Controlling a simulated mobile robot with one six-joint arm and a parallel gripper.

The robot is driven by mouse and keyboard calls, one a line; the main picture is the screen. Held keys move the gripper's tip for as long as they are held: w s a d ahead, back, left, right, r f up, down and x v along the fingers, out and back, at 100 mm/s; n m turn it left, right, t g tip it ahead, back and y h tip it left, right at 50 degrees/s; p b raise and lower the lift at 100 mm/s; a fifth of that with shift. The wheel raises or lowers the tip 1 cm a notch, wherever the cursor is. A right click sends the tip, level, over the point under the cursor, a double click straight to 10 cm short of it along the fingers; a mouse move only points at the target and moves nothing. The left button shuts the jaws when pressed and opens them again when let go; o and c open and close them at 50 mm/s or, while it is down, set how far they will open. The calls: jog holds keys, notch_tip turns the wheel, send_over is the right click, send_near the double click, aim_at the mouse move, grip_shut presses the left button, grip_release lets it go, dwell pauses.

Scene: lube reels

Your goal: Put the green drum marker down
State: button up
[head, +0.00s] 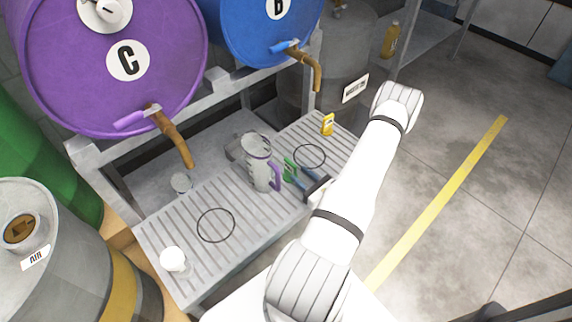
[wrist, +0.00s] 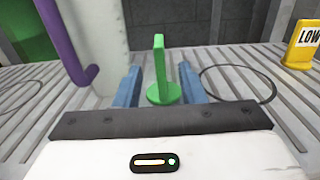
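The green drum marker (head: 290,168) is upright on the slatted grey bench, right of the grey jug. In the wrist view the marker (wrist: 159,68) shows as a thin upright plate on a round base. My gripper (head: 305,182) is low over the bench. In the wrist view its blue fingers (wrist: 159,88) stand apart on either side of the marker, with gaps between them and the upright plate. The base seems to rest on the slats, close to the right finger; its contact underneath is partly hidden.
The grey jug with a purple handle (head: 262,168) stands close left of my gripper. A yellow "LOW" marker (head: 327,124) is at the right. Black rings (head: 309,156) and (head: 216,225) mark the bench. A white-topped item (head: 173,259) stands at the front left. Drum taps (head: 175,140) overhang behind.

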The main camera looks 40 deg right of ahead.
aim_at(287, 163)
jog(key=shift+w+a+r+b, duration=0.1)
jog(key=shift+w+b, duration=0.05)
jog(key=shift+w, duration=1.15)
jog(key=shift+w+a+b, duration=0.15)
jog(key=shift+w+b, duration=0.05)
jog(key=shift+w, duration=1.1)
jog(key=shift+w+a+r+b, duration=0.1)
jog(key=shift+w+b, duration=0.05)
jog(key=shift+w, duration=1.15)
jog(key=shift+c, duration=0.5)
grip_shut()
